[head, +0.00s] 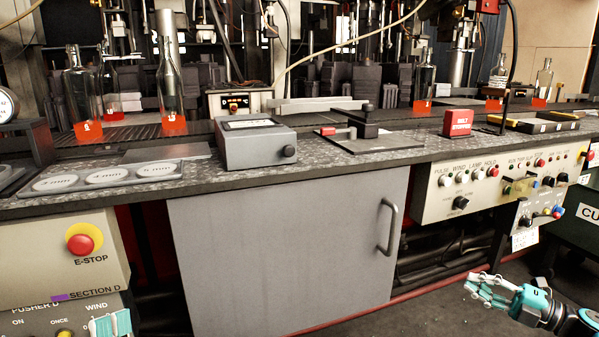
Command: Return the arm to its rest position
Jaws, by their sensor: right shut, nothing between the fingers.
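My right gripper (478,289) is in the lower right of the head view, over the dark floor in front of the bench. Its fingers are shut with nothing between them, and it touches nothing. Its teal wrist runs off the lower right edge. A small white and teal part of my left gripper (110,323) shows at the bottom left, in front of the lower control panel. The rest of it is outside the picture, so its fingers cannot be judged.
Bottles with orange-red bases (171,124) stand behind. An E-stop (81,243), cabinet handle (389,227) and switch panel (460,196) face me. Floor beside my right gripper is clear.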

